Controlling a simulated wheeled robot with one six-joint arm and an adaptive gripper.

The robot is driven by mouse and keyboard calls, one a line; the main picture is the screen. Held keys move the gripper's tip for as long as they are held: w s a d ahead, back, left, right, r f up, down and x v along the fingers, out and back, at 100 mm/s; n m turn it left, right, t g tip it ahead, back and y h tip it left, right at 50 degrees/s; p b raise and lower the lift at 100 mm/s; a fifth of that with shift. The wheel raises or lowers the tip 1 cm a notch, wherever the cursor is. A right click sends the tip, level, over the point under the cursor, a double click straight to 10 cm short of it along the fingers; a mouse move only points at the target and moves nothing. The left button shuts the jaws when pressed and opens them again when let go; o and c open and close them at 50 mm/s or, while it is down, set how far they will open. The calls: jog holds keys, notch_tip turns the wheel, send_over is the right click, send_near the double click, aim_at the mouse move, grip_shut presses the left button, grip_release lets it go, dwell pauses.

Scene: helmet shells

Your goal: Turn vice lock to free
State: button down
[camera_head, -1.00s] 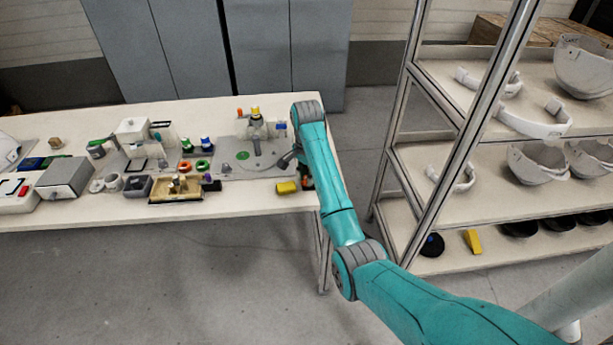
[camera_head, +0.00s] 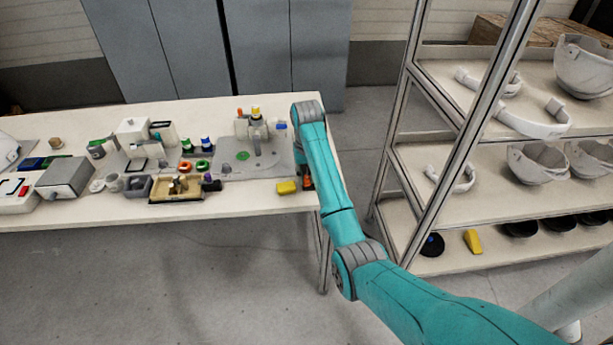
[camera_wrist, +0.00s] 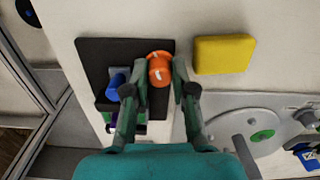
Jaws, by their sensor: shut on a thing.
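An orange knob (camera_wrist: 159,70) with a white mark on top stands on a dark plate (camera_wrist: 96,56) in the wrist view. My gripper (camera_wrist: 159,78) has one finger on each side of the knob and is shut on it. The same dark fixture with orange on it (camera_head: 307,182) shows partly behind my arm at the table's right end in the head view. No label shows that names the vice lock, and I cannot read the mark. My fingers are hidden behind my arm in the head view.
A yellow block (camera_wrist: 223,54) lies right beside the dark plate. A blue part (camera_wrist: 116,84) stands on the plate left of my fingers. A grey plate with a green disc (camera_wrist: 262,135) is close on the right. A shelf (camera_head: 480,215) with helmet shells stands right of the table.

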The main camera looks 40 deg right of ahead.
jog(key=n, duration=0.4)
jog(key=shift+n, duration=0.4)
dwell(0.4)
jog(key=c, duration=1)
grip_release()
jog(key=shift+o, duration=0.2)
